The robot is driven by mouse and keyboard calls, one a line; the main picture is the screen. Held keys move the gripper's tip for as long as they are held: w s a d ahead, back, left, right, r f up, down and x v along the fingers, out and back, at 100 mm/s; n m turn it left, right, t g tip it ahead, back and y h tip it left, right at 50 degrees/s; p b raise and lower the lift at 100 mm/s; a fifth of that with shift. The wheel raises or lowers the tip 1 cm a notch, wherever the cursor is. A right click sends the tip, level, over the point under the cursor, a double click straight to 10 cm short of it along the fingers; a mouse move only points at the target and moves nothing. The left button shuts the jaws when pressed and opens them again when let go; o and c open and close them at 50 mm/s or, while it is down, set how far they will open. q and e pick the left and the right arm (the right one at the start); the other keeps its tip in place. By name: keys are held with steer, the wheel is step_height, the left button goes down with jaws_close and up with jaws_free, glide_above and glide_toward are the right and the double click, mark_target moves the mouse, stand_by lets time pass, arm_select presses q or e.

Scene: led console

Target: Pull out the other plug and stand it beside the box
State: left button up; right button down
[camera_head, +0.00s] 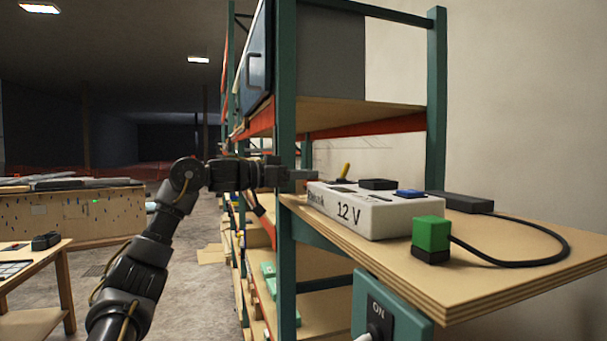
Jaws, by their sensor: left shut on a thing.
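The white box (375,217), marked "12 V", sits on the wooden shelf board. On its top are a yellow lever (344,171), a black block (378,184) and a blue piece (410,193). A green plug (431,234) with a black lower end stands upright on the board, right of the box front. A black cable runs from it in a loop. My left gripper (304,175) is at the box's far left corner, in front of the green post. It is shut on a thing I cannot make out. My right gripper is out of view.
A black block (466,202) lies behind the box, by the cable. The green shelf post (286,110) stands close to my left gripper. An "ON" switch panel (390,314) hangs below the board. The board's right part (540,275) is bare apart from the cable.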

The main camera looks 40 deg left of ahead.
arm_select(q)
steer(key=shift+f+b, duration=0.55)
steer(key=shift+f, duration=0.35)
stand_by(0.5)
steer(key=o, duration=1.1)
steer(key=shift+c, duration=0.2)
steer(key=b+v, duration=0.3)
steer(key=v, duration=0.8)
